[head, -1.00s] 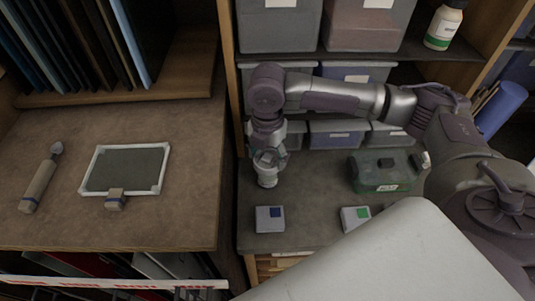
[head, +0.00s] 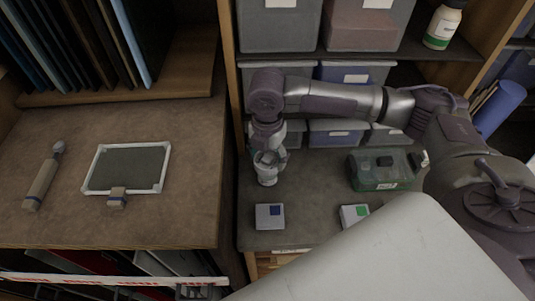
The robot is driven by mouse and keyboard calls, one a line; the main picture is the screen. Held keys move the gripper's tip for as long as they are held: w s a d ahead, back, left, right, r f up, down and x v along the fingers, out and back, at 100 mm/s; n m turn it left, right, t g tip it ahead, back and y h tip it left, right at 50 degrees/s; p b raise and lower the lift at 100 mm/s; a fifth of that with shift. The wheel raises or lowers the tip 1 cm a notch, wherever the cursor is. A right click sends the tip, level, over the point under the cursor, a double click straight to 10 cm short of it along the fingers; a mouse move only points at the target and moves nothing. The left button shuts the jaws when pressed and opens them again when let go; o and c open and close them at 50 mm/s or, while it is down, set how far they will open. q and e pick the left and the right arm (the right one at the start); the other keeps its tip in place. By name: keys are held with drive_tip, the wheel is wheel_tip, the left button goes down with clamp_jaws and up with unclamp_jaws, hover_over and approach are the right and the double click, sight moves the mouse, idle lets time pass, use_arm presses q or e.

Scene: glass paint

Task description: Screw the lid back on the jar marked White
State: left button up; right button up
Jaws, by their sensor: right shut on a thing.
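A small pale jar (head: 267,179) stands upright on the dark grey bench, left of centre. Its marking is too small to read. My right gripper (head: 268,162) points straight down over the jar, with its fingers shut around the top, where the lid sits. The fingers hide the lid, so I cannot tell how it is seated on the jar. My left gripper is not in view.
A green clear-sided case (head: 379,180) is to the right. Grey bins (head: 335,132) line the back. The brown bench (head: 190,215) at left holds a framed panel (head: 128,166).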

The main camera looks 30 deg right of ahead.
drive_tip(key=shift+f, duration=0.15)
drive_tip(key=shift+p, duration=0.35)
idle(0.3)
drive_tip(key=shift+f, duration=0.15)
idle(0.5)
drive_tip(key=shift+m+p, duration=0.5)
drive_tip(key=shift+p, duration=0.25)
drive_tip(key=shift+s+m+p, duration=0.1)
drive_tip(key=shift+m+p, duration=0.25)
drive_tip(key=shift+m, duration=0.25)
drive_tip(key=shift+f+m, duration=0.1)
drive_tip(key=shift+m, duration=1.4)
